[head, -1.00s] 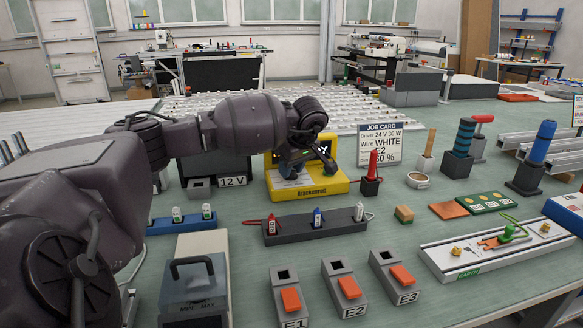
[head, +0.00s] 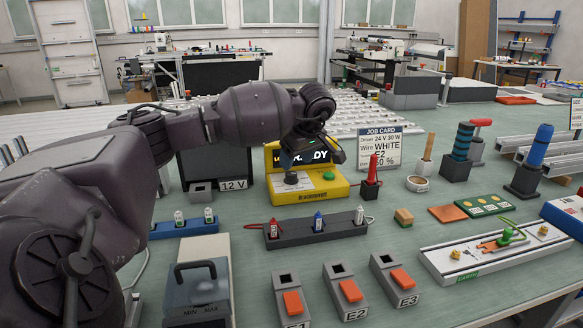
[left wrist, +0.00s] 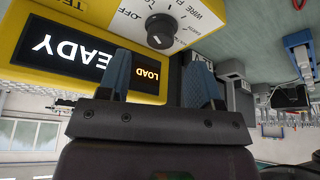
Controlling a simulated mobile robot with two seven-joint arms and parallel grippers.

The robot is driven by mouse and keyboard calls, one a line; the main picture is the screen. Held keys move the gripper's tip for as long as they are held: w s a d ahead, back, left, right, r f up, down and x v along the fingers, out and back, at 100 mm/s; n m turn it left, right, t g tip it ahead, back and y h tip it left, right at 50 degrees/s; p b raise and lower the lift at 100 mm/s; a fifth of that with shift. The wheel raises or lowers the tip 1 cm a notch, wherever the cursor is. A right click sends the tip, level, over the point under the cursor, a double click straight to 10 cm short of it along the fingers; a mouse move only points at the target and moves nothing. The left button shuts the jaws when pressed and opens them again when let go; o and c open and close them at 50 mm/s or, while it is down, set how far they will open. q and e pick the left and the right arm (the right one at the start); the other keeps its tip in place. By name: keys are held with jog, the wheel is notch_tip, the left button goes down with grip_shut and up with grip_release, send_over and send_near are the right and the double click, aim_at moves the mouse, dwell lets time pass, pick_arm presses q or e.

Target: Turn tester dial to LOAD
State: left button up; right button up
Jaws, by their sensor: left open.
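The yellow tester (head: 310,193) stands in the middle of the bench. Its dark display (left wrist: 72,52) reads READY, upside down in the left wrist view, and a small window beside it shows LOAD in orange. The dial (head: 291,178) is a dark round knob on the sloped front; it also shows in the left wrist view (left wrist: 160,30), with OFF and WIRE labels around it. I cannot surely read its pointer. My left gripper (left wrist: 160,78) is open and empty, its blue-grey fingers apart, above the tester and clear of the dial. My right gripper is not in view.
A green button (head: 329,175) sits right of the dial. A job card (head: 379,148) and a red probe (head: 372,168) in a block stand to the right. A 12 V block (head: 201,190) is left. A dark rack (head: 318,230) with several clips lies in front.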

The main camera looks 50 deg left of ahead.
pick_arm(q)
jog(key=v, duration=0.6)
jog(key=shift+p, duration=0.3)
jog(key=shift+d+f, duration=0.1)
